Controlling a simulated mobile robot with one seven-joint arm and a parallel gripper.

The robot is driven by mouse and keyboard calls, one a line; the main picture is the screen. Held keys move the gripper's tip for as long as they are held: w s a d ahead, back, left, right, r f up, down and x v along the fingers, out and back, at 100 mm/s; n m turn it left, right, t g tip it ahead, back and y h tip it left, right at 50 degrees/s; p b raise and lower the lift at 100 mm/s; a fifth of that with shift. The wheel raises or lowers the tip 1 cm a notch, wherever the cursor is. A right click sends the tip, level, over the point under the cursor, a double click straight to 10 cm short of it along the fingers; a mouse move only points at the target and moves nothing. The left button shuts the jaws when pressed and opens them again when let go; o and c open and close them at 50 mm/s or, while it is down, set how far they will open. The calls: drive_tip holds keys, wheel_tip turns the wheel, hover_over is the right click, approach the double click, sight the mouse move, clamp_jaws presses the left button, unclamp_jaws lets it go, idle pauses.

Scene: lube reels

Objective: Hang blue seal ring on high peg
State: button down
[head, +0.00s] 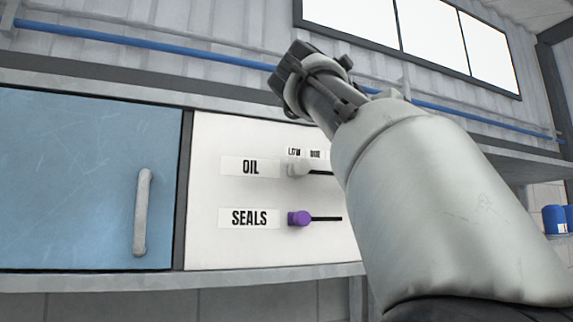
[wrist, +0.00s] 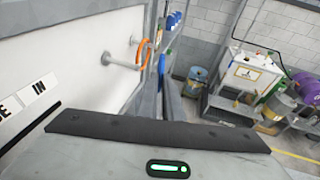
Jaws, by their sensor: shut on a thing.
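My gripper (head: 302,82) is raised at the upper middle of the head view, in front of the wall above the white panel. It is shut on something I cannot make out. Its fingertips are out of sight in the wrist view. In the wrist view, a pale peg (wrist: 122,63) sticks out from a white panel. An orange ring (wrist: 142,52) shows at its outer end. A second peg end shows behind it. A narrow blue shape (wrist: 162,66) stands beyond; I cannot tell what it is. No blue seal ring can be clearly made out.
The white panel (head: 215,195) carries OIL (head: 250,167) and SEALS (head: 250,218) labels, a white knob (head: 298,168) and a purple knob (head: 299,218). My arm hides its right part. A blue cabinet door (head: 80,180) is at left. A blue pipe (head: 150,44) crosses the wall.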

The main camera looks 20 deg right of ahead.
drive_tip(key=w+f+p, duration=0.1)
drive_tip(key=w, duration=0.6)
drive_tip(key=shift+w+a+f+p, duration=0.15)
drive_tip(key=shift+a+f+p, duration=0.05)
drive_tip(key=shift+a+p, duration=0.15)
idle(0.4)
idle(0.5)
drive_tip(key=c, duration=1.8)
unclamp_jaws()
drive_tip(key=shift+w, duration=0.1)
drive_tip(key=shift+c, duration=0.2)
